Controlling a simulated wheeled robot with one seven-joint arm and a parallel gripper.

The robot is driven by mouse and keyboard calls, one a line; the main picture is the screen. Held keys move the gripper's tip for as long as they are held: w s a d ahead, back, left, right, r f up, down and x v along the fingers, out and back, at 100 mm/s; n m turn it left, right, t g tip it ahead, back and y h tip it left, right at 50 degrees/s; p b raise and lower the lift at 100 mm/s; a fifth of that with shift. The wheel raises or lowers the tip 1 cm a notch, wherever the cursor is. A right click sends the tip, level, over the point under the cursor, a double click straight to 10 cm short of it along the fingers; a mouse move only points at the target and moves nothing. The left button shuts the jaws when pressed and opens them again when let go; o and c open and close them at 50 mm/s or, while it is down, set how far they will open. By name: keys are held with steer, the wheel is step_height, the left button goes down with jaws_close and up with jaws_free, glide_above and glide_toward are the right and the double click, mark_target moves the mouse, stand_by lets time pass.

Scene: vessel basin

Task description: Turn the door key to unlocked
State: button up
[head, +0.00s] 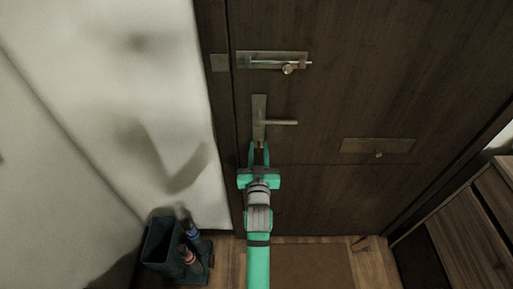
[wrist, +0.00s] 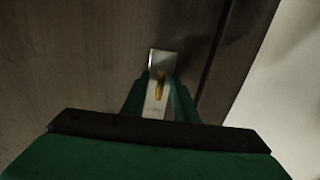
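A dark wooden door (head: 320,110) fills the middle of the head view. Its metal lock plate (head: 259,104) carries a lever handle (head: 282,122) pointing right. A small brass key (wrist: 160,86) stands on the plate's lower part in the wrist view, its long side roughly along the plate. My gripper (head: 259,147) is at the plate's lower end, below the lever. It is open, and in the wrist view (wrist: 160,82) its two green fingers stand on either side of the key, with gaps showing. Whether the fingertips touch the plate cannot be told.
A dark stand (head: 163,246) with umbrella-like items is at lower left by the pale wall. A wooden bench (head: 465,235) stands at lower right.

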steer(key=s, duration=1)
steer(key=shift+a, duration=0.25)
steer(key=s+f, duration=0.6)
steer(key=s, duration=0.4)
steer(key=s+f+g, duration=0.1)
steer(key=s+g, duration=0.1)
steer(key=s, duration=2.6)
steer(key=shift+f+g, duration=0.2)
steer(key=shift+g, duration=0.1)
